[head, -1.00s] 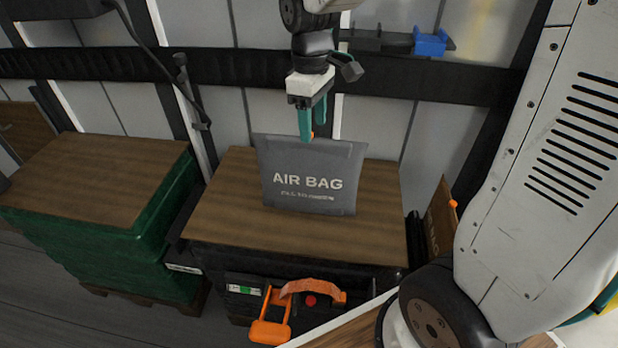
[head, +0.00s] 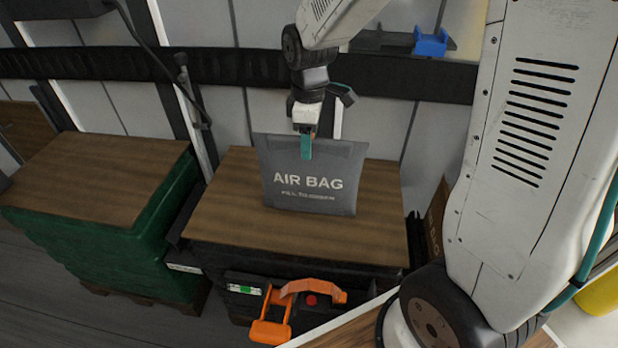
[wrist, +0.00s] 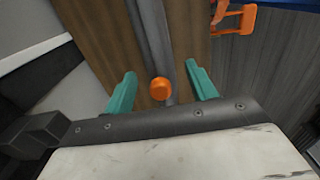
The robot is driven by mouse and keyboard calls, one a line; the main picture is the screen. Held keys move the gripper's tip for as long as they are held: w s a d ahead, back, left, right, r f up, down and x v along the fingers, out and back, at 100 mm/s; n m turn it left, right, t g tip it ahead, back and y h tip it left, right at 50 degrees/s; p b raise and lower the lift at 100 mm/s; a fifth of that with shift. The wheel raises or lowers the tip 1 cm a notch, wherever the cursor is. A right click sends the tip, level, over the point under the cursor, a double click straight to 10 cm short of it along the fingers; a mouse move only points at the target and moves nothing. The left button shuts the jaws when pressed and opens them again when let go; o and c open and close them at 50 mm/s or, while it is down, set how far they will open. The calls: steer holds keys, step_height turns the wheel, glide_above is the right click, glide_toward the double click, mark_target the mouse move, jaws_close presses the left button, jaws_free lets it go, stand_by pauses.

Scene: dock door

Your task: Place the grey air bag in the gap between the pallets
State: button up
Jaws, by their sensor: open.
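The grey air bag (head: 308,180) stands upright on the wooden top of the middle black pallet load (head: 225,225), its lettering toward the head camera. My gripper (head: 306,150) is over the bag's top edge, pointing down. In the wrist view my gripper (wrist: 160,88) is open, with its teal fingers apart on either side of the bag (wrist: 150,35) and its orange valve cap (wrist: 160,88). Contact cannot be told. The green pallet load (head: 150,225) stands to the left, with a narrow dark gap (head: 186,222) between the two loads.
An orange-handled tool (head: 271,325) hangs at the front of the middle load beside a dark panel with a green indicator (head: 243,289). A cardboard box (head: 436,222) stands to the right. A wall with a black rail (head: 410,77) closes the back.

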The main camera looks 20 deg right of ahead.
jaws_close()
steer(key=shift+r, duration=0.15)
steer(key=shift+r, duration=0.65)
step_height(320, 180, up, 2)
steer(key=shift+r, duration=0.15)
steer(key=s+r, duration=0.1)
steer(key=s, duration=1.5)
steer(key=shift+a, duration=0.2)
